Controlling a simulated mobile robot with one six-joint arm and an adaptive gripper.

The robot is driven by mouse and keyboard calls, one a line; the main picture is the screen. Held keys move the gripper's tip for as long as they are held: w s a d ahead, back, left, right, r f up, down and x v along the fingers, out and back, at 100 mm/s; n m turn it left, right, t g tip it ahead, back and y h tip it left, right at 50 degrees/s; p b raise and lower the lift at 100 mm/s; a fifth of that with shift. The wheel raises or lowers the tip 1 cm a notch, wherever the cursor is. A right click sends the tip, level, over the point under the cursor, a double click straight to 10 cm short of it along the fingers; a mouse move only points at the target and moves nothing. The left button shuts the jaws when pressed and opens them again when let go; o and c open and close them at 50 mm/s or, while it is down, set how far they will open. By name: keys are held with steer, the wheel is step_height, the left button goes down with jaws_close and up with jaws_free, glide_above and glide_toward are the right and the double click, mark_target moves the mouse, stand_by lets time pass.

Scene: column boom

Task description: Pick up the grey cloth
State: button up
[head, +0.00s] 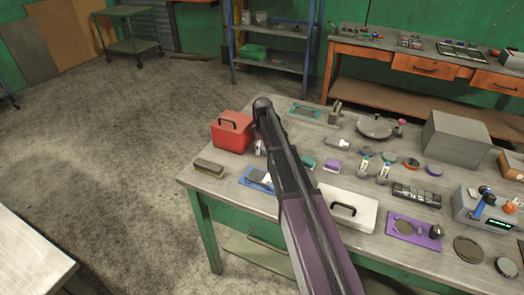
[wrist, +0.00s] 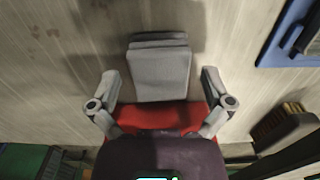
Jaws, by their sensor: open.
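The grey cloth (wrist: 160,72) shows in the wrist view as a folded, flat-looking pad on the table, with a second folded edge at its far end. My gripper (wrist: 160,80) is open, with one finger on each side of the cloth's near part. The fingers look apart from the cloth; their height above it is hard to tell. In the head view my gripper (head: 262,112) is beside the red box, and my arm hides most or all of the cloth.
A red box (head: 232,131) with a black handle stands close by; it also shows under my gripper in the wrist view (wrist: 160,117). A brush (head: 208,168) and a blue tray (head: 250,183) lie near. Several tools crowd the workbench (head: 205,186) to the right.

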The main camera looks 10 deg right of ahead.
mark_target(262, 146)
stand_by(0.3)
steer(key=c, duration=1.1)
steer(key=shift+r, duration=0.2)
steer(key=shift+c, duration=0.2)
step_height(262, 146, up, 4)
steer(key=p, duration=0.4)
steer(key=shift+f, duration=0.15)
steer(key=s, duration=1)
steer(key=s+r+p, duration=0.1)
steer(key=s, duration=0.5)
steer(key=shift+d, duration=0.25)
steer(key=o, duration=0.4)
steer(key=c, duration=0.3)
